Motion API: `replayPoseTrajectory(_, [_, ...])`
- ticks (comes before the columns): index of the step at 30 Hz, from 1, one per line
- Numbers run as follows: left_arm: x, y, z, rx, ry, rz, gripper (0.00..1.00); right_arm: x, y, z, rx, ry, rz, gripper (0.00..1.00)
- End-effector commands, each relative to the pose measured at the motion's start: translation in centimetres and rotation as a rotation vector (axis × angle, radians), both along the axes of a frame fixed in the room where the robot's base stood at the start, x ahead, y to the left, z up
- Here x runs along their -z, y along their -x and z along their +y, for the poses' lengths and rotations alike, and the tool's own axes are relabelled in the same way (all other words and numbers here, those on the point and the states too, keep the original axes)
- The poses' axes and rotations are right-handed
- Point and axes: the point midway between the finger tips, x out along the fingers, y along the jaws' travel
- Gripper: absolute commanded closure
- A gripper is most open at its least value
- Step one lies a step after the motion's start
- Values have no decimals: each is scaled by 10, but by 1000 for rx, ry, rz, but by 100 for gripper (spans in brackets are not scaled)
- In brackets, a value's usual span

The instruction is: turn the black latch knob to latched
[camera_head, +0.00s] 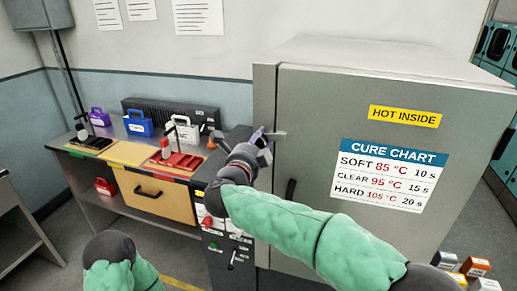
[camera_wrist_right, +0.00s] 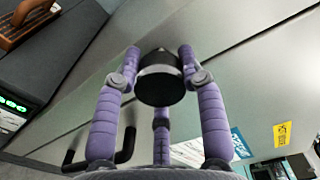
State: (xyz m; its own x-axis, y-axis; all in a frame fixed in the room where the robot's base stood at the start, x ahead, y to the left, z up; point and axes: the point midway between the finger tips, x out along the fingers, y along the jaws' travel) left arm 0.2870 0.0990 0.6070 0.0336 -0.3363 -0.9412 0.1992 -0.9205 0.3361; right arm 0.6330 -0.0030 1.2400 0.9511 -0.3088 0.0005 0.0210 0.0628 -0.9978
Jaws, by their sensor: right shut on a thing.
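The black latch knob (camera_wrist_right: 160,84) is on the front of the grey oven cabinet (camera_head: 300,150), near the door's left edge. In the right wrist view it sits between the purple fingers of my right gripper (camera_wrist_right: 160,62), which are shut on it. In the head view my right gripper (camera_head: 264,139) reaches the cabinet's left front edge and hides most of the knob, so its turn angle cannot be read. My left arm shows at the bottom left of the head view; its gripper is out of frame.
A black door handle (camera_head: 290,190) is just below the knob. A control panel (camera_head: 228,240) with a red button stands left of the cabinet. A workbench (camera_head: 105,150) with coloured mats and blue, white and purple carriers is farther left. Small boxes (camera_head: 475,267) lie at the lower right.

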Motion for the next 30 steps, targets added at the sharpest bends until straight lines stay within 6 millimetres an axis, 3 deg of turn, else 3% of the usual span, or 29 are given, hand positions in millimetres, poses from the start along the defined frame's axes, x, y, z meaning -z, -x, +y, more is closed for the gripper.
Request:
replayPoseTrajectory(10, [13, 0, 0, 0, 0, 0, 60, 2, 0, 0, 1, -121, -38, 100])
replayPoseTrajectory(26, [13, 0, 0, 0, 0, 0, 60, 2, 0, 0, 2, -138, -41, 100])
replayPoseTrajectory(27, [13, 0, 0, 0, 0, 0, 60, 2, 0, 0, 2, -138, -42, 52])
replayPoseTrajectory(29, [13, 0, 0, 0, 0, 0, 60, 1, 0, 0, 2, -138, -42, 36])
replayPoseTrajectory(30, [13, 0, 0, 0, 0, 0, 60, 1, 0, 0, 1, -138, -43, 36])
